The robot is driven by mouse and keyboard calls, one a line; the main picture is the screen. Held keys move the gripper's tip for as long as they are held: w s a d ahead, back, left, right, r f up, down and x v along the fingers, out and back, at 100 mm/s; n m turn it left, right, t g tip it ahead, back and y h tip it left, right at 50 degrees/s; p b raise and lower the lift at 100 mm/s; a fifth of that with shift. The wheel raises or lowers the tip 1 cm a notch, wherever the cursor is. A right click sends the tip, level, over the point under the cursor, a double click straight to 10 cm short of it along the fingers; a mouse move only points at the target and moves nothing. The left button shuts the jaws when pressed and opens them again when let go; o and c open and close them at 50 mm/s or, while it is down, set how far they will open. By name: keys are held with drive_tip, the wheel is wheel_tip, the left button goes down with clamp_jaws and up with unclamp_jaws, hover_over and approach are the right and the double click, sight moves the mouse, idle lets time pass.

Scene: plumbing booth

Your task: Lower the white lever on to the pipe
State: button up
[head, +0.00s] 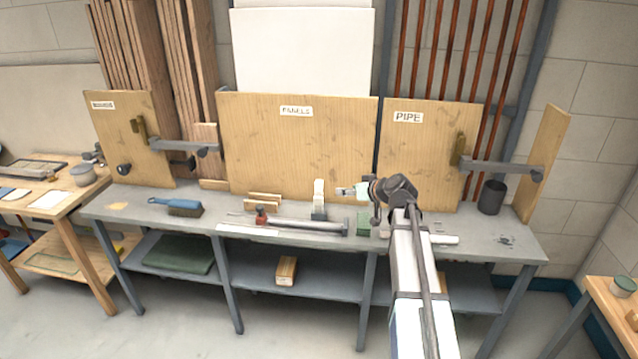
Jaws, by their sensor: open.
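The white lever (319,191) stands upright near the middle of the grey bench, with a small grey block at its foot. The grey pipe (300,224) lies along the bench in front of it, from a small red fitting (261,215) at its left to a darker right end. My gripper (340,191) is just right of the lever's upper part, pointing left towards it. It is open. It looks empty, and a small gap seems to show between it and the lever, but contact is hard to tell at this size.
On the bench are a blue-handled brush (182,207), small wooden blocks (263,201), a green block (363,222) and a dark cup (491,197). Wooden panels (297,145) stand behind. My arm crosses the bench's right half. The bench's front left is mostly clear.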

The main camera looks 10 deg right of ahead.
drive_tip(key=w+r+n, duration=0.1)
drive_tip(key=n+p, duration=0.1)
drive_tip(key=p, duration=0.3)
approach(320, 181)
drive_tip(key=shift+t, duration=0.4)
drive_tip(key=x, duration=0.8)
drive_tip(key=shift+w+a+f, duration=0.2)
drive_tip(key=shift+f, duration=0.2)
drive_tip(key=shift+p+x, duration=0.35)
drive_tip(key=shift+x, duration=0.5)
drive_tip(key=shift+s+f, duration=0.1)
clamp_jaws()
